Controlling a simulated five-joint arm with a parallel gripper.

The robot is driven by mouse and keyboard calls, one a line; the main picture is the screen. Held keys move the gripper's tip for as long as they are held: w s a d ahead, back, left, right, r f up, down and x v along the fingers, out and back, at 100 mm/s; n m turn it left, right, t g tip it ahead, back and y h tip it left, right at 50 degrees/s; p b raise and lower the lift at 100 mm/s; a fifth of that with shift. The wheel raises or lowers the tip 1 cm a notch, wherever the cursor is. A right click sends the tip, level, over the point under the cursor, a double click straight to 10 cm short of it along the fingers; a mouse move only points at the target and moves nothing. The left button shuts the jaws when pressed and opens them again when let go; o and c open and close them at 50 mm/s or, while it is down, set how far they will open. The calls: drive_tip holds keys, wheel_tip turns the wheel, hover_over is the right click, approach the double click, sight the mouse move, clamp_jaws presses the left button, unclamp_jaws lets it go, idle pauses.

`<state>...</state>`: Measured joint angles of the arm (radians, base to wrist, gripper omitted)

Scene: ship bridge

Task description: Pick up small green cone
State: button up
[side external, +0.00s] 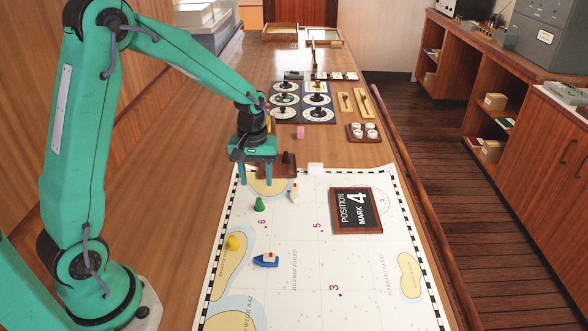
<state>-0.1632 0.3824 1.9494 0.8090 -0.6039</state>
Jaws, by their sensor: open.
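The small green cone (259,204) stands upright on the white chart (300,270), near the chart's upper left part. My gripper (255,174) points down above and behind the cone, near the chart's far edge. Its two fingers are apart, and I see nothing held between them. The cone is apart from the fingers and in plain view.
A small white and red piece (294,191) stands right of the cone. A blue boat (266,260) and a yellow cone (233,243) are nearer. A dark piece on a brown block (287,158) is close behind my gripper. A "Position Mark 4" board (355,223) lies right.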

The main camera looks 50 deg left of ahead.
sight(259, 198)
drive_tip(key=shift+d+f, duration=0.2)
drive_tip(key=shift+f, duration=3.55)
clamp_jaws()
